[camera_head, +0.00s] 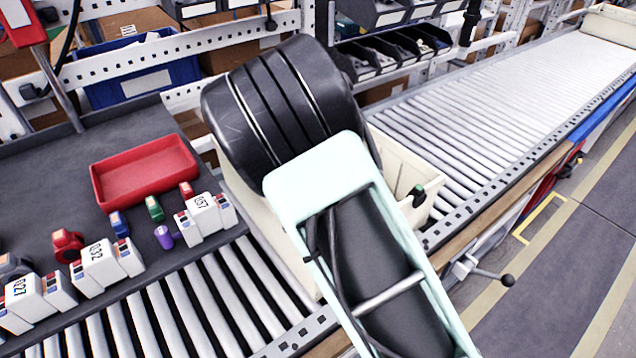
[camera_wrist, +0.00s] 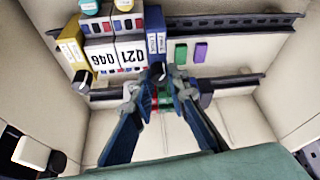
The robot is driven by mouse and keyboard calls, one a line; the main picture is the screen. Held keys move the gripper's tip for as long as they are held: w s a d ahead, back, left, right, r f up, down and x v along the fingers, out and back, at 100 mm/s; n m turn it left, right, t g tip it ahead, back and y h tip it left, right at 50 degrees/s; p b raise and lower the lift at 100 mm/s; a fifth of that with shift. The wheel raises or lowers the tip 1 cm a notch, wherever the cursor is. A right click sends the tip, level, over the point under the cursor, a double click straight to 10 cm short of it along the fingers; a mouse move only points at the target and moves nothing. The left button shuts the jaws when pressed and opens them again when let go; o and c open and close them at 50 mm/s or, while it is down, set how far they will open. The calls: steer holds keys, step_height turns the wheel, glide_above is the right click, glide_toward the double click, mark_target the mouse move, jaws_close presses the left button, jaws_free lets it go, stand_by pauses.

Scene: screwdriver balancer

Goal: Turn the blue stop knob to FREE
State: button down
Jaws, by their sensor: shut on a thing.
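My gripper (camera_wrist: 164,92) is inside a cream box (camera_wrist: 232,125), with its two blue-grey fingers closed towards each other near the rail on the inner wall. A small green-and-red part (camera_wrist: 164,104) shows between the fingers. I cannot tell whether it is gripped alone or lies behind them. I cannot pick out a blue stop knob for certain in either view; the fingers may hide it. A blue labelled module (camera_wrist: 155,38) stands just above the fingertips. In the head view my arm covers the gripper and much of the box (camera_head: 405,160).
White modules (camera_wrist: 101,62) and a yellow one (camera_wrist: 71,50) stand close left of my gripper. Green (camera_wrist: 181,53) and purple (camera_wrist: 201,52) pieces sit right. A dark lower rail (camera_wrist: 235,82) runs behind. Outside are a red tray (camera_head: 145,172) and roller conveyor (camera_head: 500,105).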

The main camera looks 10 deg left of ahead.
steer(key=shift+m+g+h, duration=0.3)
steer(key=shift+m, duration=0.8)
steer(key=shift+a, duration=0.1)
steer(key=c, duration=1.8)
jaws_free()
steer(key=shift+c, duration=0.2)
steer(key=v, duration=1.2)
steer(key=shift+a, duration=0.1)
